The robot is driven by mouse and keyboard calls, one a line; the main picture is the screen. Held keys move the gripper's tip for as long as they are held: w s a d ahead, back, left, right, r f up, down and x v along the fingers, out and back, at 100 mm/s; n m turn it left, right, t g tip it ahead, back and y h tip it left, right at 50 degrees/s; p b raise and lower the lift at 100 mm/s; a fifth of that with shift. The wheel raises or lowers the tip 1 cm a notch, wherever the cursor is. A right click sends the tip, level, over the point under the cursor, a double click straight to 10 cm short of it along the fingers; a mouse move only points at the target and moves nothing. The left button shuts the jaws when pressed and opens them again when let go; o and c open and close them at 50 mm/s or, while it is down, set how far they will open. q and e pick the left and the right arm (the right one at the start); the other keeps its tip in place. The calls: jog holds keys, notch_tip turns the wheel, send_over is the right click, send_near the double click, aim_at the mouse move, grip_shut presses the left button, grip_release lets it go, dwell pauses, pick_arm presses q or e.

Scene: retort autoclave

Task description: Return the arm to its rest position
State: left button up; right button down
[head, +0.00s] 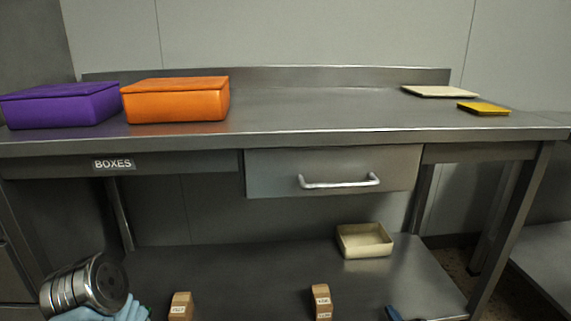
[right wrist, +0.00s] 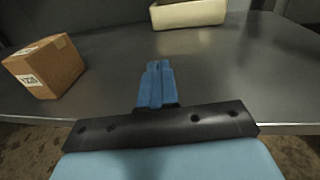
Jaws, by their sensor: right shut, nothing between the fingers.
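My right gripper (head: 393,313) shows only as a small blue tip at the bottom edge of the head view, right of centre, over the lower shelf. In the right wrist view its blue fingers (right wrist: 155,85) are together, shut with nothing between them. They point toward a cream open tray (right wrist: 188,14) and are apart from it. The fingers of my left gripper do not show. At the lower left of the head view are a silver ringed cylinder and light-blue parts, cut by the frame edge; I cannot tell exactly what they are.
The steel table (head: 330,115) holds a purple box (head: 62,108), an orange box (head: 176,103), a cream plate (head: 438,91) and a yellow plate (head: 484,108). Its drawer (head: 270,175) is closed. The lower shelf (head: 250,265) holds the cream tray (head: 365,243) and two labelled brown blocks (head: 181,305) (head: 321,302).

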jog(key=s+a+n+g+y+p, duration=0.2)
jog(key=s+a+n+g+y, duration=0.3)
jog(key=a, duration=0.6)
jog(key=s+a+n+g+y+p, duration=0.1)
jog(key=s+a+n+g+y, duration=0.1)
jog(key=s+a+n+g, duration=0.7)
jog(key=s+a+n+g+h+p, duration=0.1)
jog(key=s+a+n+g+p, duration=0.15)
jog(key=s, duration=0.35)
jog(key=s+a+n+g+h+p, duration=0.1)
jog(key=s+a+n+h, duration=0.1)
jog(key=s+a+n, duration=0.3)
jog(key=s+d+r+n+t+h+p, duration=0.1)
jog(key=s+d+r+n+h+p, duration=0.1)
jog(key=s+r+n, duration=0.5)
jog(key=s+d+n+h, duration=0.1)
jog(key=s+d+n, duration=0.1)
jog(key=s, duration=0.1)
jog(key=shift+s+r+n+h+p, duration=0.2)
jog(key=shift+n+h+p, duration=0.15)
jog(key=shift+h, duration=0.05)
jog(key=shift+a, duration=0.1)
